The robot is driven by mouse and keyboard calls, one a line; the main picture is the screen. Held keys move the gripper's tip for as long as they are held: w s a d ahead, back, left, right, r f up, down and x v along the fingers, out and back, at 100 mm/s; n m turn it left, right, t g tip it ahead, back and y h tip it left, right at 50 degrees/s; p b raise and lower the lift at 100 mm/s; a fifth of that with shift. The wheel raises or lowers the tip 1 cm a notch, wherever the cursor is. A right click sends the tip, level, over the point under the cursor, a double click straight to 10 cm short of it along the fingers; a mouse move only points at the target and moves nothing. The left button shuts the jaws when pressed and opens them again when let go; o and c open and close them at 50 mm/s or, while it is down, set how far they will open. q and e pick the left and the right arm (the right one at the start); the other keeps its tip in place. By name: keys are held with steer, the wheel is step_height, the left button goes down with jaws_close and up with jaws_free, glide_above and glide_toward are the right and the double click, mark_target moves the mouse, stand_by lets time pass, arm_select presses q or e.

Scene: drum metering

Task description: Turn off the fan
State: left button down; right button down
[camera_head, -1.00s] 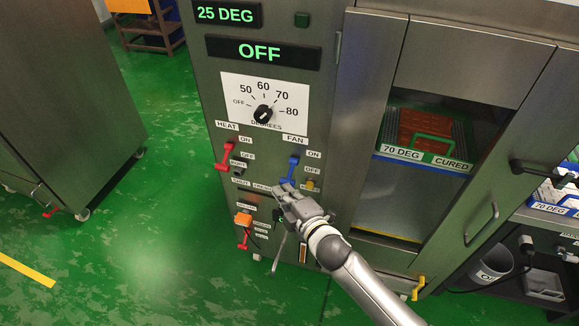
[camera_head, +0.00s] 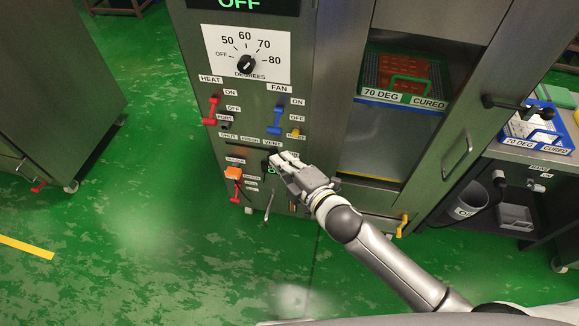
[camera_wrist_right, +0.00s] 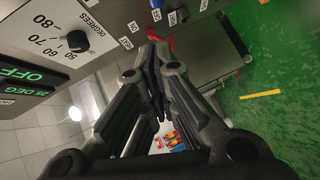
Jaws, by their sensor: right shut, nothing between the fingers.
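The fan switch is a blue lever (camera_head: 276,120) under the FAN label on the steel panel, with ON marked above OFF. My left gripper is not in view.
The red HEAT lever (camera_head: 212,110) hangs to the left, also down. A degrees dial (camera_head: 245,64) sits above. The chamber door handle (camera_head: 500,103) projects at right. Green floor is open at left.

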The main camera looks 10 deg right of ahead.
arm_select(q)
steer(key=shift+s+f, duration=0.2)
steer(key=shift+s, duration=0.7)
arm_select(e)
steer(key=v, duration=0.2)
steer(key=shift+s+d+r, duration=0.15)
steer(key=shift+s+d, duration=0.05)
steer(key=shift+s, duration=0.05)
